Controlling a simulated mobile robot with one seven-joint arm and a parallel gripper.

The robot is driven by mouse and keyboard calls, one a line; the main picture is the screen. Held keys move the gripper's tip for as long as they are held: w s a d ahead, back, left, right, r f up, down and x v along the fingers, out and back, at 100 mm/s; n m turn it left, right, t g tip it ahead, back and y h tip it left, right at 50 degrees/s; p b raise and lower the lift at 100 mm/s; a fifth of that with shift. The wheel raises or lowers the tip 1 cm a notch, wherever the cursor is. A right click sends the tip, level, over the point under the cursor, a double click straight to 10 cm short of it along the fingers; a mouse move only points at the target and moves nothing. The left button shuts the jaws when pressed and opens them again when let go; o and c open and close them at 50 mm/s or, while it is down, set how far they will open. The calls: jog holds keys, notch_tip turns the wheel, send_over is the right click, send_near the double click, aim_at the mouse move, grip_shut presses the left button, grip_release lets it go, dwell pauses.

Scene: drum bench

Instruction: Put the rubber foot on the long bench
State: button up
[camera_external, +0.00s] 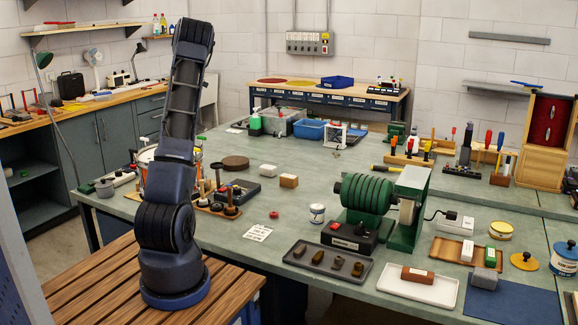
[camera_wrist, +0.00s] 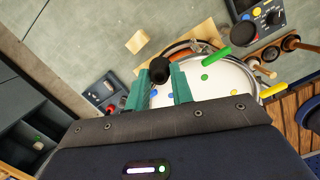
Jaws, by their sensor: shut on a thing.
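In the wrist view my gripper (camera_wrist: 160,84) has two green fingers shut on a small black rounded thing, which looks like the rubber foot (camera_wrist: 159,70). It shows at the fingertips, above a drum with a white head (camera_wrist: 228,84) and coloured dots. The foot's lower part is hidden between the fingers. In the external view my arm hides the gripper and the foot. A bit of the drum (camera_external: 147,155) shows at the arm's left edge. A long grey-green bench (camera_external: 300,205) runs across the middle; I cannot tell surely whether it is the named one.
A black control box with knobs (camera_wrist: 266,18) and wooden pegs stand close to the drum in the wrist view. A loose wooden block (camera_wrist: 138,41) lies apart. The bench holds a green motor machine (camera_external: 365,194) and a dark parts tray (camera_external: 328,263). Its middle has bare patches.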

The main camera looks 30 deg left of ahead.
jog(key=s+a+n, duration=0.4)
jog(key=s+a, duration=1.6)
jog(key=s, duration=0.2)
jog(key=shift+y, duration=0.3)
jog(key=f, duration=2.5)
jog(key=shift+w+d, duration=0.1)
jog(key=shift+w, duration=0.25)
jog(key=shift+f, duration=0.1)
jog(key=o, duration=1)
jog(key=shift+c, duration=0.2)
notch_tip(320, 180, up, 8)
jog(key=s, duration=0.1)
jog(key=shift+f, duration=0.25)
